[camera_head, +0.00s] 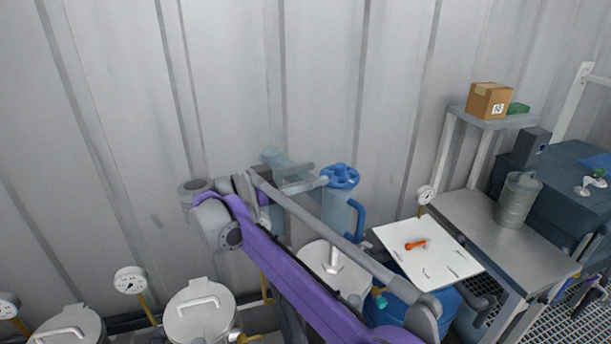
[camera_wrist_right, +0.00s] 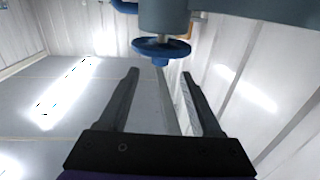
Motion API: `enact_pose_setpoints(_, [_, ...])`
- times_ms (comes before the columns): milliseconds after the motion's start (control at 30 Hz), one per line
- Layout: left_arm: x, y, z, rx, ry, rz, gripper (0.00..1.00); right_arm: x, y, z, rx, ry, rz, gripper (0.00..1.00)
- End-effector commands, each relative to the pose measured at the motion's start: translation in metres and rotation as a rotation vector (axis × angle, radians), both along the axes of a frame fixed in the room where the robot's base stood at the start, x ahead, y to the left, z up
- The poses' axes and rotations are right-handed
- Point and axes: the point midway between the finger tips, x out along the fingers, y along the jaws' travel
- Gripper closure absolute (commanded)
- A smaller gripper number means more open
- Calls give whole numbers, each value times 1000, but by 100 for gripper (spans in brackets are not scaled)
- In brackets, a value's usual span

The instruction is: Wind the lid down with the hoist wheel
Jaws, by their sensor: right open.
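The blue hoist wheel (camera_head: 340,175) sits on top of a pale blue upright cylinder (camera_head: 338,212) near the back wall. It also shows in the right wrist view (camera_wrist_right: 160,47), beyond my fingertips. My right gripper (camera_head: 318,175) is beside the wheel, on its left, with its fingers spread. In the wrist view my right gripper (camera_wrist_right: 160,74) is open and empty, and the wheel lies ahead, not between the fingers. My left gripper is out of view.
White lidded vessels (camera_head: 200,312) with gauges (camera_head: 130,280) stand at the lower left. A white board (camera_head: 450,258) with an orange-red piece (camera_head: 415,244) lies right of my arm. A metal table (camera_head: 490,225) holds a ribbed container (camera_head: 517,200). The corrugated wall is close behind.

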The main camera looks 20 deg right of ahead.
Motion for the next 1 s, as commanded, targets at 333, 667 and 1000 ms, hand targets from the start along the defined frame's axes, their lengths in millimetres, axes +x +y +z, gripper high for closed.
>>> enact_pose_setpoints(333, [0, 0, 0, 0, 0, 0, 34, 1, -2, 0, 0, 0, 0, 34])
enact_pose_setpoints(667, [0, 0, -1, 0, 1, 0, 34, 4, -26, 17, -22, -41, 95, 34])
enact_pose_setpoints(1000, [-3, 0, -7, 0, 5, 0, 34, -13, -86, 65, -95, -144, 631, 34])
